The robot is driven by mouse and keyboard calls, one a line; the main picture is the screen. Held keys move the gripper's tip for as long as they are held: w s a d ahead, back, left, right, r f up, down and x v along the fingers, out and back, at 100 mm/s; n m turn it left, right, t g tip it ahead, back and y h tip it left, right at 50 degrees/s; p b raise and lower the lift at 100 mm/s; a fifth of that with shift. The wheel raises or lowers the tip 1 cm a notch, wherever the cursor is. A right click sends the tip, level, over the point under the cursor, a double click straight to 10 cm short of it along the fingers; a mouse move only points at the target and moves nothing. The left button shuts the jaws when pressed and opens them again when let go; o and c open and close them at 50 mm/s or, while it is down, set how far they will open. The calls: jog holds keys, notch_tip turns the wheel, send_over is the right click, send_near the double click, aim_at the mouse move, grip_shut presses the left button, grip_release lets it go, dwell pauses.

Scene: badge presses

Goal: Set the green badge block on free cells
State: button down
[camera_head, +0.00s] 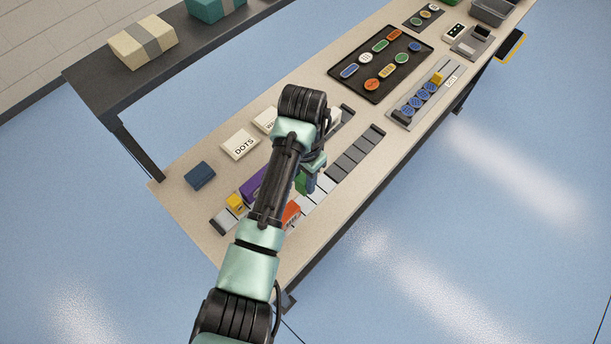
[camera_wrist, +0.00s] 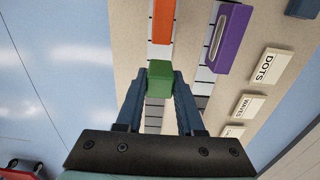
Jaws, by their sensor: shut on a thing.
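My gripper (camera_wrist: 161,88) is shut on the green badge block (camera_wrist: 159,72), with one blue finger on each side of it. In the head view the block (camera_head: 301,184) is partly hidden by my arm. In the wrist view it overlaps the cell strip holding the orange block (camera_wrist: 162,20); pale bare cells show between the two blocks. I cannot tell whether the green block touches the strip. The orange block (camera_head: 291,213) also shows in the head view. A purple block (camera_wrist: 229,38) sits on the neighbouring strip. Darker bare cells (camera_head: 356,154) lie farther along.
A yellow block (camera_head: 235,202) sits near the purple block. A navy block (camera_head: 200,175) and cream label blocks, including DOTS (camera_head: 240,144), lie beside the strips. A black badge tray (camera_head: 349,86) and a grey rack of blue badges (camera_head: 408,122) stand farther along the table.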

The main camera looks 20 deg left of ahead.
jog(key=shift+f+b, duration=2.5)
jog(key=shift+f, duration=1.4)
jog(key=shift+f, duration=0.3)
jog(key=shift+c, duration=2.2)
grip_release()
jog(key=shift+r+p, duration=5.55)
